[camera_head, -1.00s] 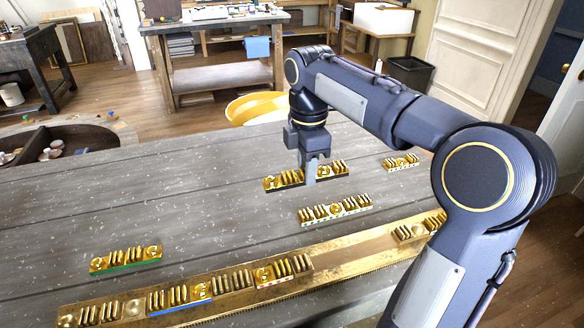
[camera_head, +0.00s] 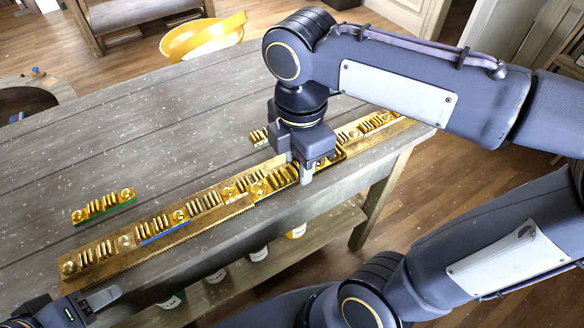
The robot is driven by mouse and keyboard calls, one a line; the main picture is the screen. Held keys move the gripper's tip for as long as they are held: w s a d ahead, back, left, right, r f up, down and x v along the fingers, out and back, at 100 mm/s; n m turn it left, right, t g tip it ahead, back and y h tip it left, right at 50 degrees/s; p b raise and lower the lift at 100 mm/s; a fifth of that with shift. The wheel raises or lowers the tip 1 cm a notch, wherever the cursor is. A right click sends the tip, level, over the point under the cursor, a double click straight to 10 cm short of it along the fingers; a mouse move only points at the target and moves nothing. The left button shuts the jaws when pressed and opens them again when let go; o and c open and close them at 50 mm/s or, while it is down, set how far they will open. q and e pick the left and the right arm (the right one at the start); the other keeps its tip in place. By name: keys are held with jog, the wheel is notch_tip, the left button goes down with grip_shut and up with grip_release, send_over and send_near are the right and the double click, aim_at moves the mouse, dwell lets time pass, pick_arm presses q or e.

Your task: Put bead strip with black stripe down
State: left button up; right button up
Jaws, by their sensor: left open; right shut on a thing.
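The gilt bead strip with the black stripe (camera_head: 279,180) is in my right gripper (camera_head: 301,172), which is shut on its middle. The strip is level with the long gilt rail (camera_head: 219,212), over or in its channel; I cannot tell whether it touches the bottom. The fingers hide its middle and its stripe is hardly visible. Bead pieces sit in the rail on both sides, including one with a blue stripe (camera_head: 163,228) to the left. My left gripper (camera_head: 95,303) is open and empty at the lower left corner, near the rail's left end.
A green-striped bead strip (camera_head: 104,207) lies loose on the grey table (camera_head: 170,130). Another loose strip (camera_head: 259,137) lies behind my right gripper, partly hidden. More bead pieces (camera_head: 370,126) fill the rail's right end. A yellow chair (camera_head: 203,38) stands beyond the table.

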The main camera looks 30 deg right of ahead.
jog(key=w+d+f, duration=0.2)
jog(key=w+f, duration=0.1)
jog(key=w+d+f, duration=0.2)
jog(key=w+f, duration=0.1)
jog(key=w, duration=0.1)
jog(key=w+d+f+p, duration=0.1)
jog(key=w+d+f, duration=0.2)
jog(key=shift+w, duration=0.3)
jog(key=shift+w+d+f, duration=0.1)
jog(key=shift+w+f, duration=0.05)
jog(key=f, duration=0.3)
jog(key=shift+w+d+f, duration=0.15)
jog(key=shift+w+f, duration=0.05)
jog(key=shift+w, duration=0.05)
jog(key=shift+f, duration=0.15)
jog(key=shift+f, duration=0.2)
jog(key=o, duration=1.1)
jog(key=shift+c, duration=0.2)
